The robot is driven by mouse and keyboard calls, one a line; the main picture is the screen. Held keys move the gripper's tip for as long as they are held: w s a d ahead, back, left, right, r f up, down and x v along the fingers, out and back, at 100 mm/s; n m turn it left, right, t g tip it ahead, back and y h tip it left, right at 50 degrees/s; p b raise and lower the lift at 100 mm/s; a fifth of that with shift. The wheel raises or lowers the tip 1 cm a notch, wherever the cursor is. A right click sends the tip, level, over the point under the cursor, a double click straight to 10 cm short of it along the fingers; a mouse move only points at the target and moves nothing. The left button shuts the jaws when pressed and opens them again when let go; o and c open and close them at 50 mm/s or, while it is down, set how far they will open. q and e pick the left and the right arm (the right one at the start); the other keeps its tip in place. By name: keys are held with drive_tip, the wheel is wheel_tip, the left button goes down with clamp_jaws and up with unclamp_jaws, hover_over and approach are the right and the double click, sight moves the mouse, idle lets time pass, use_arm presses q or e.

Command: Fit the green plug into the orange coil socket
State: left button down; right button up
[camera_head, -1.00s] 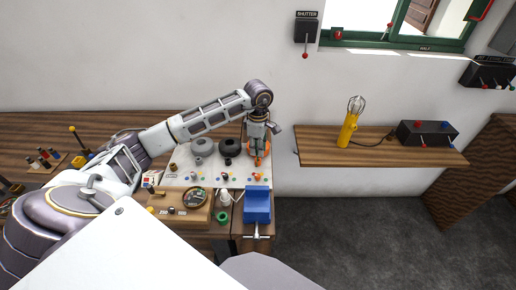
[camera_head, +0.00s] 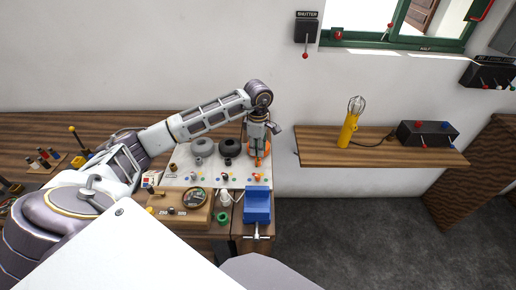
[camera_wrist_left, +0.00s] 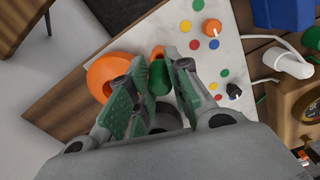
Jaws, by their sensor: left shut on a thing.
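The orange coil (camera_head: 266,149) stands at the right end of a white board, partly hidden behind my left gripper (camera_head: 257,150). In the left wrist view the coil is a large orange ring (camera_wrist_left: 104,74), with a small orange socket (camera_wrist_left: 157,51) beside it. The green plug (camera_wrist_left: 158,77) is between the pads of my left gripper (camera_wrist_left: 157,82), which is shut on it. The plug's far end appears close to the orange socket. I cannot tell whether it touches or enters it. My right gripper is not in view.
A blue vise (camera_head: 257,205) is at the front right. A wall shelf (camera_head: 315,157) holds a yellow lamp (camera_head: 349,125).

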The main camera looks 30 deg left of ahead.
use_arm(q)
drive_tip(key=shift+f+b, duration=1.3)
drive_tip(key=shift+f, duration=0.35)
idle(0.7)
drive_tip(key=c, duration=1.2)
unclamp_jaws()
drive_tip(key=shift+c, duration=0.2)
drive_tip(key=shift+r, duration=6.05)
